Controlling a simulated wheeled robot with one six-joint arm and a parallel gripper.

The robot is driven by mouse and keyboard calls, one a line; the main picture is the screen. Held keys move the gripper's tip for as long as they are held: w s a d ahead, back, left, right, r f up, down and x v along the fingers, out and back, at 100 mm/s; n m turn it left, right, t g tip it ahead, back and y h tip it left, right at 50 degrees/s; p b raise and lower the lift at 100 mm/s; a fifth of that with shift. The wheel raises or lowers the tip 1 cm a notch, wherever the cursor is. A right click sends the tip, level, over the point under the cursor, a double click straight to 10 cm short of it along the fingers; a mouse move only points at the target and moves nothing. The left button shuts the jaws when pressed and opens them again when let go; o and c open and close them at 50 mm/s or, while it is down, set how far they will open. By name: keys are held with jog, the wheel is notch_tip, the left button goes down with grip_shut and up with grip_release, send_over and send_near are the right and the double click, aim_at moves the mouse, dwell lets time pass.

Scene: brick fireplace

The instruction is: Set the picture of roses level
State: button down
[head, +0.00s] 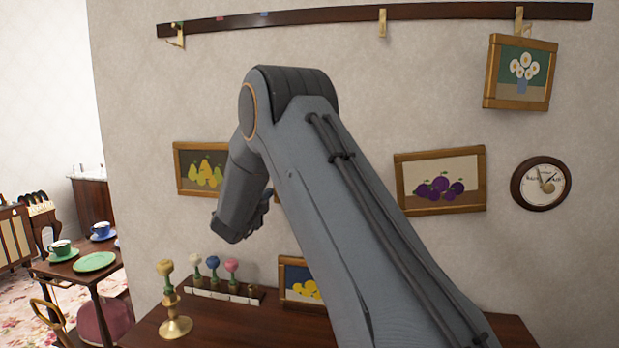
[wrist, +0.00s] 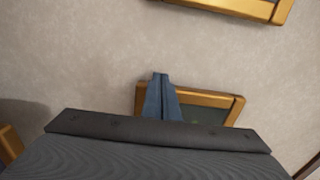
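No roses can be made out in either view. In the wrist view, a gold-framed picture (wrist: 213,99) with a dark green ground hangs on the wall, its top edge sloping down to the right. Most of its face is hidden by my gripper, so I cannot tell whether it shows roses. My gripper (wrist: 160,76) has its blue-grey fingers together in front of this frame's upper left part; touching or apart, I cannot tell. In the head view, my gripper (head: 266,207) is partly hidden behind my arm, just right of the pear picture (head: 190,168). My arm covers the wall's middle.
A daisy picture (head: 489,77) hangs from the rail (head: 335,17). On the table below stand a candlestick (head: 175,326), a rack of egg-cup-like flowers (head: 222,291) and a lemon picture (head: 297,264).

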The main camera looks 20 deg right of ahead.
jog(key=w+a+v, duration=0.1)
jog(key=v, duration=0.7)
jog(key=shift+a, duration=0.3)
dwell(0.8)
jog(key=shift+w, duration=0.1)
dwell(0.3)
